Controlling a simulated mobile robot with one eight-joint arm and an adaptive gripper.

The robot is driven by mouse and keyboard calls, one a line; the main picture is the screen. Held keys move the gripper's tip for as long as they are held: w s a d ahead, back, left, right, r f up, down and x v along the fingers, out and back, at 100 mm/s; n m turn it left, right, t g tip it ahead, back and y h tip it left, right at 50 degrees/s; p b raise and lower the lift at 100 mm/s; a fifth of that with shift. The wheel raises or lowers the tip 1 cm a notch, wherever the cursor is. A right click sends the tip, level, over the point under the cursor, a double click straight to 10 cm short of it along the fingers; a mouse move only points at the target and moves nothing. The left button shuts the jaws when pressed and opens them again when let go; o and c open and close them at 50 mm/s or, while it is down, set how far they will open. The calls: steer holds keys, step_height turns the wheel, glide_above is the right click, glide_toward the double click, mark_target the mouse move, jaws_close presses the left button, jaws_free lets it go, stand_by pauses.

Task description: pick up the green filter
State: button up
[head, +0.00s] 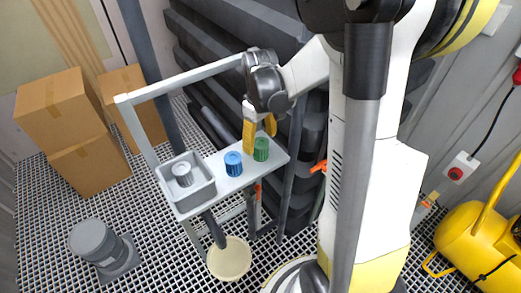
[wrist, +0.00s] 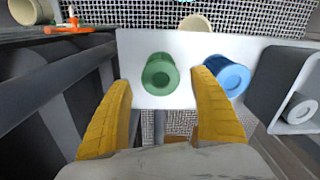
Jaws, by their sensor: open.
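The green filter (head: 261,149) is a ribbed cylinder standing upright on the grey shelf (head: 236,179), at its right end in the head view. In the wrist view the green filter (wrist: 160,74) stands ahead of and between my fingertips, with a hollow round top. My gripper (head: 258,128) has yellow fingers and is open and empty, just above and beside the green filter in the head view. In the wrist view my gripper (wrist: 165,85) has a finger on each side of the filter, with gaps showing. The right finger is close to the blue filter.
The blue filter (head: 233,163) stands beside the green one. A grey bin (head: 205,193) with a light grey filter (head: 182,174) inside is at the shelf's left end. A rail frame (head: 180,88) rises behind the shelf. A cream bucket (head: 229,259) stands on the grated floor below.

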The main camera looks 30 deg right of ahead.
mark_target(260, 142)
step_height(260, 142, down, 4)
steer(key=shift+a+b, duration=0.1)
steer(key=shift+b, duration=0.3)
steer(key=shift+s, duration=0.1)
steer(key=shift+r, duration=0.1)
steer(key=c, duration=1.3)
steer(key=shift+o, duration=0.2)
